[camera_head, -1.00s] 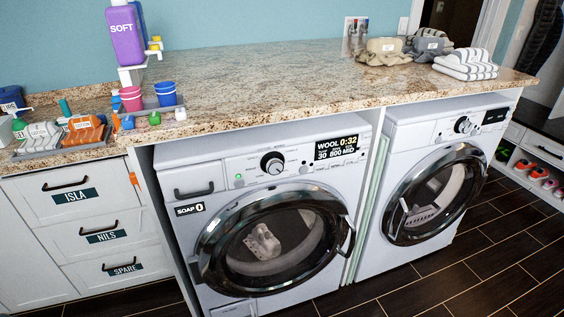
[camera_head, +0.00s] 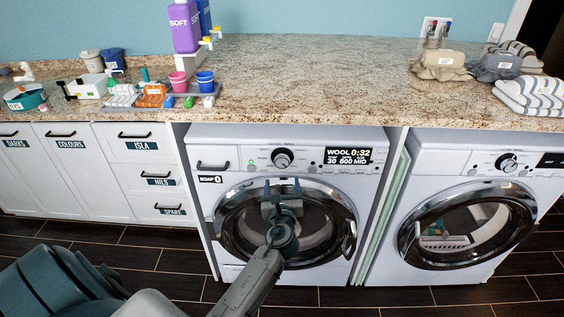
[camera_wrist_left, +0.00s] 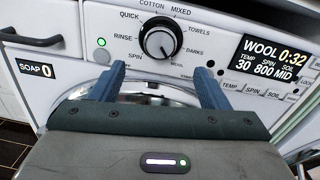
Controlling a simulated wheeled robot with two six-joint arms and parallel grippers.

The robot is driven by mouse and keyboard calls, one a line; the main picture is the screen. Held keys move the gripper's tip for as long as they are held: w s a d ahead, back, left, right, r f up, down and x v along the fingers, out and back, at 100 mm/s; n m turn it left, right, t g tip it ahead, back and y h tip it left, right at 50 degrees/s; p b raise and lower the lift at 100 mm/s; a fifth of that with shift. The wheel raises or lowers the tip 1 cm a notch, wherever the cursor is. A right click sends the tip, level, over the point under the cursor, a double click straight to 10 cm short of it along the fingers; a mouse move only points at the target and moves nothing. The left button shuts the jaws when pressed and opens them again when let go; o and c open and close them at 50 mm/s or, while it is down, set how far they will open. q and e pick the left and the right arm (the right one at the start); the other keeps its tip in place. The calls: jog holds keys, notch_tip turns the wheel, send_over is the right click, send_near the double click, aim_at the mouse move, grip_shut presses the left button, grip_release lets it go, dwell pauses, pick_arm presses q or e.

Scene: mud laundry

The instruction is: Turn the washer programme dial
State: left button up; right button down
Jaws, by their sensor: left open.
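The washer (camera_head: 235,150) stands under the counter, left of a second front-loading machine. Its programme dial (camera_head: 282,158) is a round black knob with a silver face, right of the drawer handle. The dial also shows in the left wrist view (camera_wrist_left: 160,41), ringed by programme names such as COTTON, MIXED, TOWELS and DARKS. The display (camera_head: 348,156) reads WOOL 0:32, 30, 800, MID. My left gripper (camera_head: 282,184) is open and empty, in front of the washer door and below the dial. In the left wrist view its fingers (camera_wrist_left: 155,80) are apart, below the dial. My right gripper is not in view.
The granite counter (camera_head: 320,75) overhangs above the washer. The round door (camera_head: 225,225) is behind my left arm. The second machine (camera_head: 435,150) stands to the right, cabinets (camera_head: 70,185) to the left. Dark floor (camera_head: 400,297) lies in front.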

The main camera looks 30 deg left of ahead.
aim_at(282, 164)
pick_arm(q)
jog(key=p+x, duration=0.1)
jog(key=x, duration=0.9)
jog(key=shift+f, duration=0.15)
jog(key=c, duration=1)
jog(key=shift+o, duration=0.2)
